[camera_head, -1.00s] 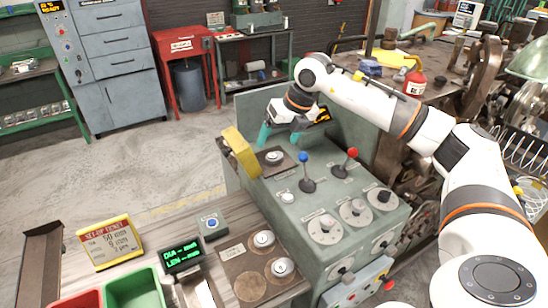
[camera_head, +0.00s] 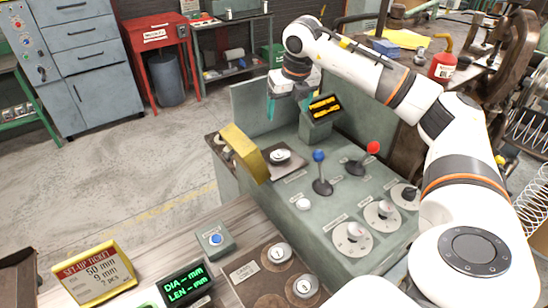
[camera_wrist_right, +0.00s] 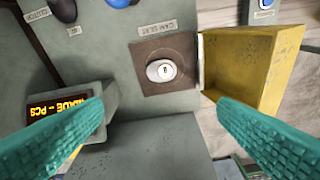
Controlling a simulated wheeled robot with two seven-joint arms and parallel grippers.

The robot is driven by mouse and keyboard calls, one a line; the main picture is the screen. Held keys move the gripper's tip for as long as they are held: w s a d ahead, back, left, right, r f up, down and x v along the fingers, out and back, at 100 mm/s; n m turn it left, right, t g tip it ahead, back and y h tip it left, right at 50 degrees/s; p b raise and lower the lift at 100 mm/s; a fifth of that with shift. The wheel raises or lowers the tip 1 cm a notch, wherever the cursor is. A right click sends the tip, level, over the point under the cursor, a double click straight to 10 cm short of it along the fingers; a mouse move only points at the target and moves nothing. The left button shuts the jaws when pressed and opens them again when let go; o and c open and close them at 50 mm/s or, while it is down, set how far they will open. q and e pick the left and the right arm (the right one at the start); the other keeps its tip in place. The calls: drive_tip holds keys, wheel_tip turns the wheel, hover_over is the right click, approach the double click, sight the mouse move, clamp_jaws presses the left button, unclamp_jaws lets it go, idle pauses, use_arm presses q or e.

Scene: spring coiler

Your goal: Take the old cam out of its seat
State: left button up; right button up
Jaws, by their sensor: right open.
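The old cam (camera_head: 280,156) is a small round silver piece on the brown square cam seat (camera_head: 268,149) on top of the green machine. In the right wrist view the cam (camera_wrist_right: 161,70) lies ahead, in the gap between the fingers, on its brown plate (camera_wrist_right: 146,55). A yellow guard (camera_head: 245,153) stands open beside the seat. My right gripper (camera_head: 286,98) is open and empty, its teal fingers apart from the cam and beyond it in the head view. In the right wrist view the gripper (camera_wrist_right: 160,108) shows both fingers spread wide. My left gripper is not seen.
Blue (camera_head: 320,171) and red (camera_head: 367,158) knobbed levers and several dials stand near the seat. A counter display (camera_head: 322,107) rises behind it. On the front bench, a brown board (camera_head: 243,286) holds spare cams (camera_head: 281,253), near a green readout (camera_head: 187,283) and a ticket (camera_head: 93,272).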

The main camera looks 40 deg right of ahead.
use_arm(q)
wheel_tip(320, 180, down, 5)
drive_tip(key=b, duration=0.4)
use_arm(e)
approach(280, 153)
drive_tip(key=p+x, duration=0.2)
drive_tip(key=x, duration=0.1)
drive_tip(key=shift+d, duration=0.15)
drive_tip(key=p+x, duration=0.1)
drive_tip(key=x, duration=0.1)
drive_tip(key=p+x, duration=0.1)
drive_tip(key=x, duration=0.2)
drive_tip(key=shift+s, duration=0.15)
drive_tip(key=shift+f, duration=0.3)
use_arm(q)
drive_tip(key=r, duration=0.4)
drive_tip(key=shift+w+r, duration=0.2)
use_arm(e)
drive_tip(key=shift+r, duration=0.1)
drive_tip(key=c, duration=1.2)
